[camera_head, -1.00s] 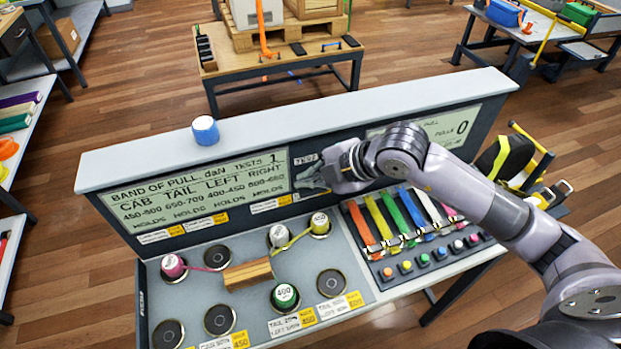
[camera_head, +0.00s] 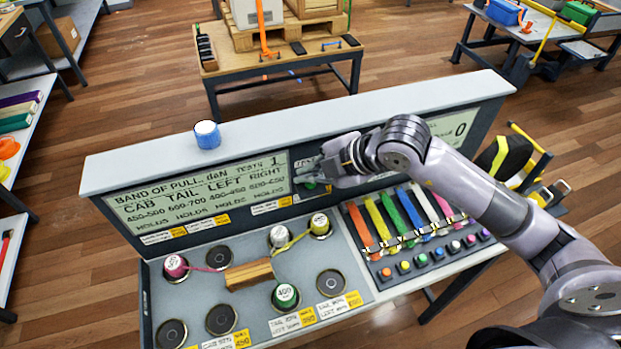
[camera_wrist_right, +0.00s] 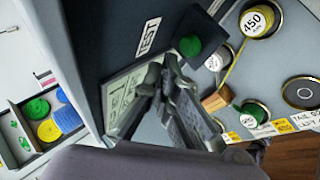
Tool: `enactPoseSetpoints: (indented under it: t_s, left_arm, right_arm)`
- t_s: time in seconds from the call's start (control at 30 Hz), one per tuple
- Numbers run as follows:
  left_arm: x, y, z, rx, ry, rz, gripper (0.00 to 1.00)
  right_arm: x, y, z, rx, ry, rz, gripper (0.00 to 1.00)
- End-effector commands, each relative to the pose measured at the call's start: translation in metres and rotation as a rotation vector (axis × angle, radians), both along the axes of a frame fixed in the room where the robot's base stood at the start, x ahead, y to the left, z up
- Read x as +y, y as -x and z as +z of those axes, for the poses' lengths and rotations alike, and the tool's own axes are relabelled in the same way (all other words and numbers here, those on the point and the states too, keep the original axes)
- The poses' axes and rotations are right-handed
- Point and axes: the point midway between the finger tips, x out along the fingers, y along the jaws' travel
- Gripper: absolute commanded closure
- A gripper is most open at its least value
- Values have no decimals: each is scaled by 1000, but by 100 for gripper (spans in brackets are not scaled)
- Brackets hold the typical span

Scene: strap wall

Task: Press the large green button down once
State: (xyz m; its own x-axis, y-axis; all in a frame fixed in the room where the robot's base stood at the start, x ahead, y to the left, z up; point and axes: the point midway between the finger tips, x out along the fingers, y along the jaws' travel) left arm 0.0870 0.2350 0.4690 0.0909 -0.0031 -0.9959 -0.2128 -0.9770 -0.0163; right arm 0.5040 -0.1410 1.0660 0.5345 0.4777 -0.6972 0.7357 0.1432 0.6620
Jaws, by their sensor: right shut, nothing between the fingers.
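The large green button (camera_wrist_right: 190,46) is a round cap on the dark upright panel of the console, beside the TEST label (camera_wrist_right: 148,37). In the head view only a sliver of green (camera_head: 310,186) shows under my right fingers. My right gripper (camera_head: 306,172) is shut and empty, close in front of the panel just right of the display. In the right wrist view its fingertips (camera_wrist_right: 165,62) are just left of the button, with a small gap in the picture. I cannot tell their depth from it. My left gripper is not in view.
The display board (camera_head: 198,188) is left of the gripper. Below are the sloped deck with weights (camera_head: 285,296), a wooden block (camera_head: 249,274), and coloured straps (camera_head: 392,218) above small buttons. A blue-sided roll (camera_head: 207,135) stands on the top ledge (camera_head: 290,127).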

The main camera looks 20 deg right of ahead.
Motion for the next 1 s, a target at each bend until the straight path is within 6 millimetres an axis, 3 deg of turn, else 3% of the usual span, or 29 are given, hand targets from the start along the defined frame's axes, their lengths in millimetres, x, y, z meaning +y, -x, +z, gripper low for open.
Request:
enactPoseSetpoints:
  t_s: [0.1,0.4,1.0]
  left_arm:
    - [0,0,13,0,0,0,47]
    - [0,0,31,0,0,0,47]
    - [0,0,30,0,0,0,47]
  right_arm:
    - [0,0,17,-2,0,0,100]
    - [0,0,43,0,-1,1,100]
    - [0,0,43,0,0,0,100]
